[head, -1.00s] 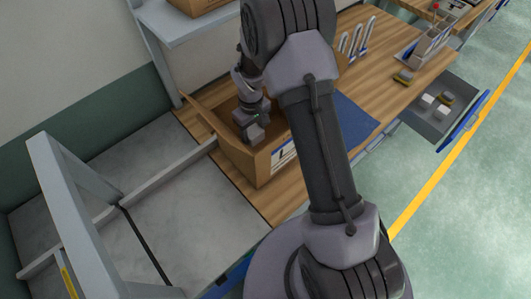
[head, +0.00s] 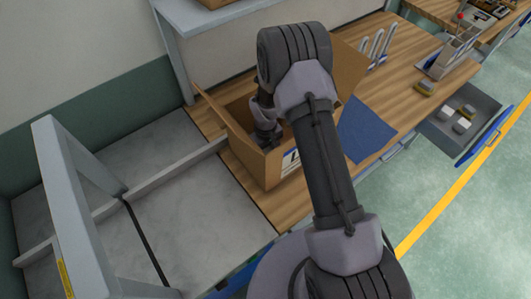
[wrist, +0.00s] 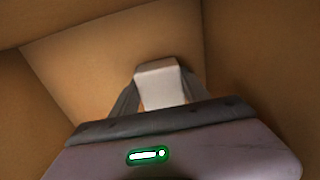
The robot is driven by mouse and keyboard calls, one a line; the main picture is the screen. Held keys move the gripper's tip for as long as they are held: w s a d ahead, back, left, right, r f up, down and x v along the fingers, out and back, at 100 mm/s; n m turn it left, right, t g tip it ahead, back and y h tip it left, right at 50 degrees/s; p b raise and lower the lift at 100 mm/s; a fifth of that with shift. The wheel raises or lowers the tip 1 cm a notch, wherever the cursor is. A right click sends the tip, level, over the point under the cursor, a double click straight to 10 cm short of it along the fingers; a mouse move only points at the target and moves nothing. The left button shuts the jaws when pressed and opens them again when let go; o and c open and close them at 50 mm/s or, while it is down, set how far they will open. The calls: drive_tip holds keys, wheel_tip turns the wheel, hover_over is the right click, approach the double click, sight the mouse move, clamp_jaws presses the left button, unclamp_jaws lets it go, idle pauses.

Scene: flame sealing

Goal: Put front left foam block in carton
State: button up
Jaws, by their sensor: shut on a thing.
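The open cardboard carton (head: 248,150) stands on the wooden bench in the head view. My gripper (head: 265,137) reaches down into it, and its fingertips are hidden by the carton's wall. In the wrist view, my gripper (wrist: 160,92) is shut on a pale foam block (wrist: 160,80). Brown carton walls (wrist: 100,50) surround the block. I cannot tell whether the block touches the carton's floor.
An open drawer (head: 440,130) at the right holds several small blocks (head: 463,124). A blue mat (head: 366,132) lies on the bench right of the carton. A grey metal frame (head: 75,195) stands at the left. A shelf post (head: 175,60) rises behind the carton.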

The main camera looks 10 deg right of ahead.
drive_tip(key=o, duration=1.3)
drive_tip(key=shift+f, duration=0.15)
